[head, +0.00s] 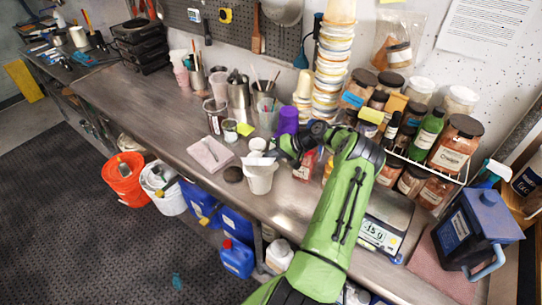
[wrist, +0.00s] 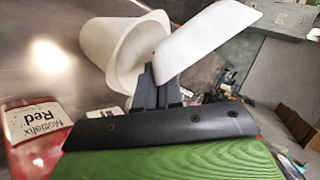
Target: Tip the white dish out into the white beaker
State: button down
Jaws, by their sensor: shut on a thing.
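The white beaker (head: 260,179) stands upright near the front edge of the bench in the head view. In the wrist view the beaker (wrist: 95,50) lies sideways in the picture, its open mouth toward the dish. The white dish (wrist: 212,40) is held in my gripper (wrist: 155,88), shut on its near end. The dish is at the beaker's mouth, tilted. I cannot tell if it touches the rim. In the head view my gripper (head: 280,151) is just above and right of the beaker, and the dish is small there. Any contents of the dish are hidden.
A scale (head: 381,234) is at the right. A dark round lid (head: 233,174) and a pinkish pad (head: 210,154) lie left of the beaker.

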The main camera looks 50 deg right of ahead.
dwell(0.5)
jog(key=shift+w+d+m+g+y, duration=0.1)
jog(key=shift+m+g+y, duration=0.2)
jog(key=shift+g+y, duration=0.1)
jog(key=shift+f, duration=0.1)
dwell(0.3)
jog(key=shift+f+m+g+y, duration=0.1)
jog(key=shift+m+g+y, duration=0.2)
jog(key=shift+y, duration=0.1)
jog(key=shift+w+b, duration=0.1)
jog(key=shift+b, duration=0.25)
jog(key=shift+w+d+f+g+y+b, duration=0.1)
jog(key=shift+d+f+g+y+b, duration=0.15)
jog(key=shift+b, duration=0.55)
